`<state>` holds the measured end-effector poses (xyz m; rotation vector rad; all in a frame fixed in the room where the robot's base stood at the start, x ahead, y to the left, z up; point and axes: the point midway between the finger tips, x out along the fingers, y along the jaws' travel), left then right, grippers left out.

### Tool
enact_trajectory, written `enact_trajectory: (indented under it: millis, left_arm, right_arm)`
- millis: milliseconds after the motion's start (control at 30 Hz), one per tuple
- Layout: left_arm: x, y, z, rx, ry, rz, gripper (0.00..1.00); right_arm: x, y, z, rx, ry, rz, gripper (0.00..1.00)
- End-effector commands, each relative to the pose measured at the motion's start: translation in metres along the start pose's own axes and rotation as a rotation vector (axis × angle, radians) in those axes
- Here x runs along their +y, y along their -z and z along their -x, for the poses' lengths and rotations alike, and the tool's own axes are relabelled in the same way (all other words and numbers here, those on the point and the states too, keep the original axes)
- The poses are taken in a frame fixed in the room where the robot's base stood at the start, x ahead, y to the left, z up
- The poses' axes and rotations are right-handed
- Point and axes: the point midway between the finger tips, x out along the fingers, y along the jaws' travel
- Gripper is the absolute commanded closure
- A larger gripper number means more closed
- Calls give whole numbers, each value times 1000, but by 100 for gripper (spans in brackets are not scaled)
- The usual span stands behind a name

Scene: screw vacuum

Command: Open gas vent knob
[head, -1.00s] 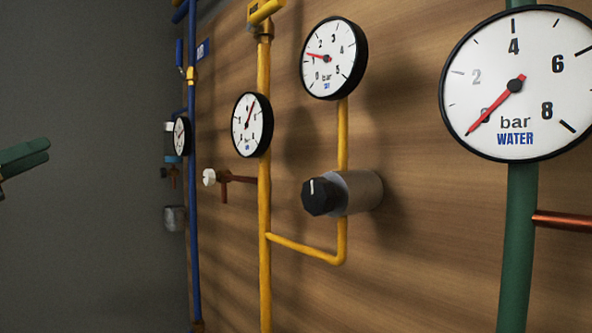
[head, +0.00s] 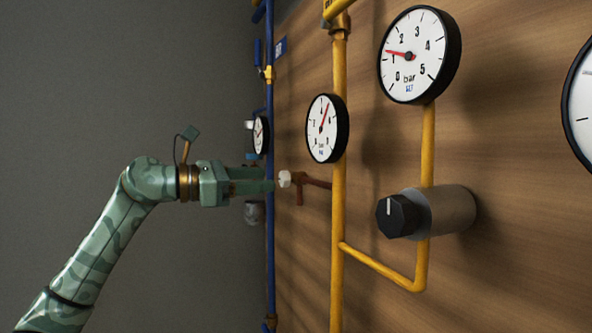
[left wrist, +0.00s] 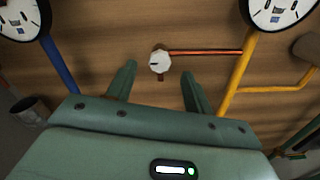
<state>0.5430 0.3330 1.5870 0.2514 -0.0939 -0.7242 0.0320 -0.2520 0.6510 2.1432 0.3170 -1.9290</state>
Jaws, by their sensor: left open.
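The gas vent knob is a small white knob (head: 284,179) on a thin copper pipe (head: 316,183) that branches from the yellow pipe (head: 339,120). In the left wrist view the white knob (left wrist: 159,61) shows face-on, with a short dark mark. My left gripper (head: 270,186) points at it from the left in the head view, fingertips just short of the knob. In the left wrist view the gripper (left wrist: 159,71) is open, with one finger to each side of the knob, apart from it.
A black knob (head: 397,215) on a grey cylinder (head: 447,211) sits at the right. Gas gauges (head: 327,128) stand out from the wooden panel (head: 375,290). A blue pipe (head: 270,250) runs near my left gripper. The space left of the panel is free.

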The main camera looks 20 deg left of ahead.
Motion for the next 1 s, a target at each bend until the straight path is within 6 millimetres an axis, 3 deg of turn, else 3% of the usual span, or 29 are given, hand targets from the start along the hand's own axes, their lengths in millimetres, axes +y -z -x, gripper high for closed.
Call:
enact_trajectory:
  millis: [100,300,500,767,933,1000]
  left_arm:
    - [0,-5,-31,-3,4,2,48]
    - [0,-3,-68,-3,2,2,48]
    - [0,-1,-83,-1,0,1,48]
    - [0,0,-84,0,-1,1,48]
    - [0,0,-84,-1,-1,1,93]
    - [0,0,-84,-1,-1,1,93]
  right_arm:
    - [1,2,12,2,-1,0,100]
    - [1,4,21,4,-1,0,100]
    - [2,5,24,5,-2,-1,100]
    - [2,5,24,5,-2,-1,100]
    - [2,5,24,5,-2,-1,100]
    - [2,5,24,5,-2,-1,100]
